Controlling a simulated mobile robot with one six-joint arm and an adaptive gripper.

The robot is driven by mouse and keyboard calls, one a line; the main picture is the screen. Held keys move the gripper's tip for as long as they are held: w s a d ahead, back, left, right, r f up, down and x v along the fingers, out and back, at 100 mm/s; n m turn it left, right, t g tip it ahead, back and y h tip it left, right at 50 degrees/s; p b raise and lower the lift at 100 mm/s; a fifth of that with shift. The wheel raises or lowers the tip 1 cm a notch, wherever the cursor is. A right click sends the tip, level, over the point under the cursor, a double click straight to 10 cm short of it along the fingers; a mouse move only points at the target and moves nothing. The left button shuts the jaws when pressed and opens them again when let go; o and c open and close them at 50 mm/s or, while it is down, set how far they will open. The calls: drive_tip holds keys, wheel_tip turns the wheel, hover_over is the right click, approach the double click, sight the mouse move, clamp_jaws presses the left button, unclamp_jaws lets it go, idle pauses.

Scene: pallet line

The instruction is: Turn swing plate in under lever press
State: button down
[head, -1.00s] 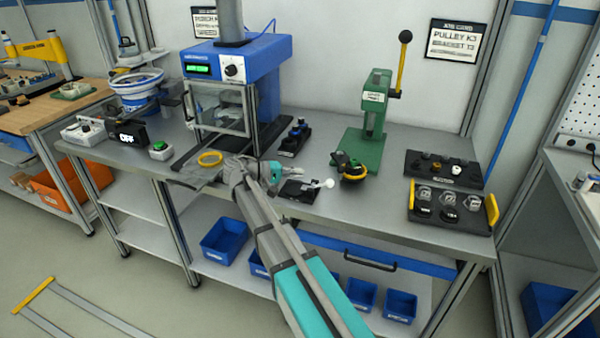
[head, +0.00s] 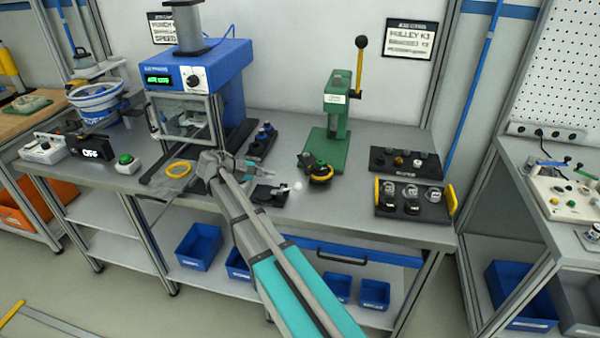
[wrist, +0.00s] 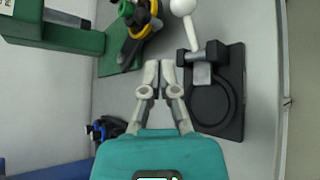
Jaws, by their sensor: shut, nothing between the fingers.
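The lever press (head: 336,105) is green, with an upright lever (head: 359,66) that has a black knob. A dark plate with a yellow rim, which looks like the swing plate (head: 320,172), is at the press's front and sticks out toward the bench edge. In the wrist view it shows at the top (wrist: 141,20), beside the green press base (wrist: 110,62). My gripper (head: 257,164) is left of the plate, apart from it. In the wrist view my gripper (wrist: 160,66) has its fingertips together and empty, pointing between the plate and a black clamp fixture (wrist: 232,100).
The fixture with a white ball handle (wrist: 183,6) lies close right of my fingers in the wrist view. A blue machine (head: 222,75) stands left of the press. Black trays (head: 385,158) lie to its right. A yellow ring (head: 179,170) lies on the bench left of my wrist.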

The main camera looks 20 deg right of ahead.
sight(289, 189)
drive_tip(key=n+y+p, duration=0.1)
drive_tip(key=n+p, duration=0.1)
drive_tip(key=n, duration=0.1)
drive_tip(key=w+r+n+y+p, duration=0.1)
drive_tip(key=n+p, duration=0.1)
drive_tip(key=n, duration=0.2)
drive_tip(key=n+y+p, duration=0.2)
drive_tip(key=n, duration=0.1)
drive_tip(key=shift+w+r+n, duration=0.25)
drive_tip(key=shift+r+n, duration=0.05)
drive_tip(key=shift+r, duration=0.05)
drive_tip(key=shift+d+f, duration=0.15)
drive_tip(key=shift+f, duration=0.05)
drive_tip(key=shift+b+x, duration=0.8)
drive_tip(key=shift+x, duration=0.35)
drive_tip(key=b+x, duration=0.5)
drive_tip(key=x, duration=0.2)
drive_tip(key=shift+d+f+b, duration=0.2)
drive_tip(key=shift+f+b, duration=0.1)
drive_tip(key=shift+d+r, duration=0.2)
drive_tip(key=shift+d, duration=1.75)
